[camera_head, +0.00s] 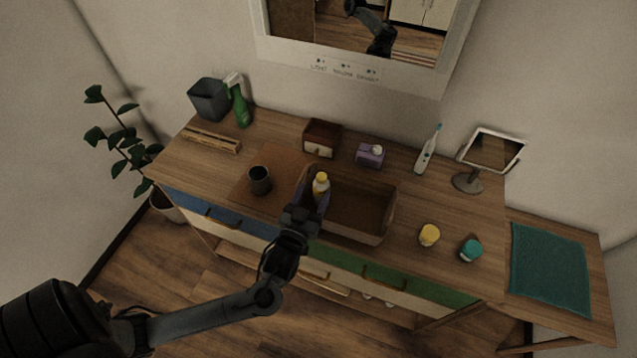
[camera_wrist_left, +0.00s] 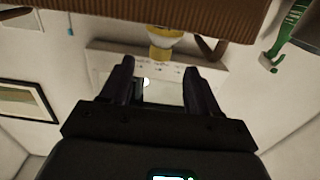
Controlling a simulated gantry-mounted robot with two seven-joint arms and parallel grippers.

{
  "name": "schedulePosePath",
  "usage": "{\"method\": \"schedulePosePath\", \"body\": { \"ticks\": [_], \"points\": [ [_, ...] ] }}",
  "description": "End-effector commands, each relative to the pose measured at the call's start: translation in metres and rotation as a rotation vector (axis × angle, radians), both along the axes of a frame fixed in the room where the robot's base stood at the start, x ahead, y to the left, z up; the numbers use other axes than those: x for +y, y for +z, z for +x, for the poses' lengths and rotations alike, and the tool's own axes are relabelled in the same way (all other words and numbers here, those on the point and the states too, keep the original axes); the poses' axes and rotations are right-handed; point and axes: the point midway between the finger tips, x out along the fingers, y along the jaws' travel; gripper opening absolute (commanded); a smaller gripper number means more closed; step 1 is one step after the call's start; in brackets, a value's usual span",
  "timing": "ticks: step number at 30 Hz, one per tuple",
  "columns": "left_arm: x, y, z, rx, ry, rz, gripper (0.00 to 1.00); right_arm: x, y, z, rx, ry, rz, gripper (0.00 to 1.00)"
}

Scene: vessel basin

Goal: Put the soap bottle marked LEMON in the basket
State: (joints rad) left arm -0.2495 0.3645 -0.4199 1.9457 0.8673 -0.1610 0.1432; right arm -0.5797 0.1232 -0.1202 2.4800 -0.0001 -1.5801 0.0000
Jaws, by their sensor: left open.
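A bottle with a yellow cap (camera_head: 321,180) stands at the left end of the brown basket (camera_head: 372,232); its label cannot be read. In the left wrist view the yellow top (camera_wrist_left: 163,38) shows past the basket's brown rim (camera_wrist_left: 110,22). My left gripper (camera_head: 301,212) is at the basket's front left corner, just in front of the bottle. Its jaws, also seen in the left wrist view (camera_wrist_left: 160,72), are open with nothing between them. My arm partly hides the basket's front left side. My right gripper is not in view.
On the dresser are a dark cup (camera_head: 260,181), a small wooden box (camera_head: 321,138), a purple dispenser (camera_head: 370,156), a green spray bottle (camera_head: 241,108), a toothbrush (camera_head: 427,150), a mirror stand (camera_head: 467,182), and yellow (camera_head: 429,236) and teal (camera_head: 470,250) jars.

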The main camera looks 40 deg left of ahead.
Motion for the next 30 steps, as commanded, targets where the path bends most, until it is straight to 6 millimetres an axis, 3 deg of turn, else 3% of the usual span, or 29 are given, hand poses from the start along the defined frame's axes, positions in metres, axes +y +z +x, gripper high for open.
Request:
{"method": "schedulePosePath", "body": {
  "ticks": [6, 14, 19, 22, 27, 30],
  "points": [
    [-0.013, -0.001, -0.032, 0.002, -0.001, -0.002, 0.61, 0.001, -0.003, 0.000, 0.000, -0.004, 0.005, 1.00],
    [-0.026, -0.008, -0.047, 0.068, -0.026, -0.040, 0.61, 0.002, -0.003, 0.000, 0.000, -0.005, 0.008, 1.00],
    [-0.051, -0.031, -0.053, 0.289, -0.119, -0.138, 0.61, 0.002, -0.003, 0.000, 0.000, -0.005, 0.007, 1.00],
    [-0.072, -0.045, -0.067, 0.474, -0.201, -0.189, 0.61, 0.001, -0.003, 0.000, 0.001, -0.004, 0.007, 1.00],
    [-0.099, -0.060, -0.111, 0.805, -0.334, -0.206, 0.61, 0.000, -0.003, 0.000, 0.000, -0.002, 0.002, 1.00],
    [-0.105, -0.062, -0.142, 0.974, -0.387, -0.184, 0.61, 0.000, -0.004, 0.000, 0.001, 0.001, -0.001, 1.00]
  ]
}}
